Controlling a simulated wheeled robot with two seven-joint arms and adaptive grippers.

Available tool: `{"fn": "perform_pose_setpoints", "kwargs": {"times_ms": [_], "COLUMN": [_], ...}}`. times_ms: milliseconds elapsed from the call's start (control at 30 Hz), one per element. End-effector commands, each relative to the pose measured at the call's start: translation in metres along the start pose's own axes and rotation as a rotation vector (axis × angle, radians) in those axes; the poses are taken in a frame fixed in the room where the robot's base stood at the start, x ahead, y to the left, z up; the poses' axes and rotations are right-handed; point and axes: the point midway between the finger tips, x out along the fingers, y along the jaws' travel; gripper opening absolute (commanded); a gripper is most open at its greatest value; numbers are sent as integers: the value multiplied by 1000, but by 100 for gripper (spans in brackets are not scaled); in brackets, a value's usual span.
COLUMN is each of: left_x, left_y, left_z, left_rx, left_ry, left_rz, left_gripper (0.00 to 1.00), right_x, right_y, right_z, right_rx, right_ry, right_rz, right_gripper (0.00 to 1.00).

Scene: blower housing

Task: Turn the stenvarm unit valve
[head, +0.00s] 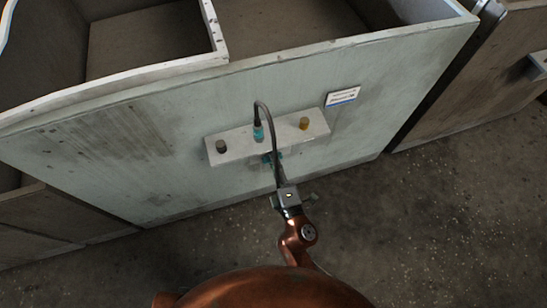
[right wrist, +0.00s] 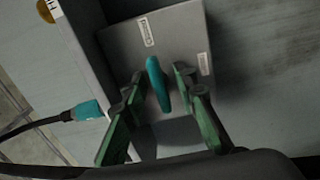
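The valve shows in the right wrist view as a teal, flat-bladed handle (right wrist: 158,85) in front of a grey box face with small labels. My right gripper (right wrist: 160,79) has its two green fingers apart, one on each side of the handle. A gap shows on both sides, so the handle is not gripped. In the head view the right gripper (head: 275,168) is just below the white ledge on the pale panel, and it mostly hides the handle. My left gripper is in neither view.
The white ledge (head: 240,150) carries a black knob (head: 221,146), a teal plug (head: 258,132) with a dark cable looping down by my right gripper, and a yellow knob (head: 304,123). A label (head: 343,96) is on the panel (head: 120,140). The floor (head: 440,190) to the right is clear.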

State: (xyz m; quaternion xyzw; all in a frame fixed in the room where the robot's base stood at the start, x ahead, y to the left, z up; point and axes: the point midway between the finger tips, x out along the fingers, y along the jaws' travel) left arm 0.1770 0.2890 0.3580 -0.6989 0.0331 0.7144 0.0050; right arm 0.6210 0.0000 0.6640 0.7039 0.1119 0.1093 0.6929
Motion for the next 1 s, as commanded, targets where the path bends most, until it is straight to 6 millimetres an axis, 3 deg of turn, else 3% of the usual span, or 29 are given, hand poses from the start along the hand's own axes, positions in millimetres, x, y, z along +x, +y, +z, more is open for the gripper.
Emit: {"fn": "perform_pose_setpoints", "kwargs": {"times_ms": [467,633,1000], "left_x": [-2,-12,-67], "left_y": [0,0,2], "left_z": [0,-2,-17], "left_rx": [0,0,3], "left_ry": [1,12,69], "left_rz": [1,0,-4], "left_gripper": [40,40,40], "right_x": [0,0,0], "right_y": [1,5,12], "right_z": [0,0,-1], "right_rx": [-67,-355,-1311], "right_ry": [1,3,-4], "right_rz": [1,4,4], "right_gripper": [27,27,27]}}
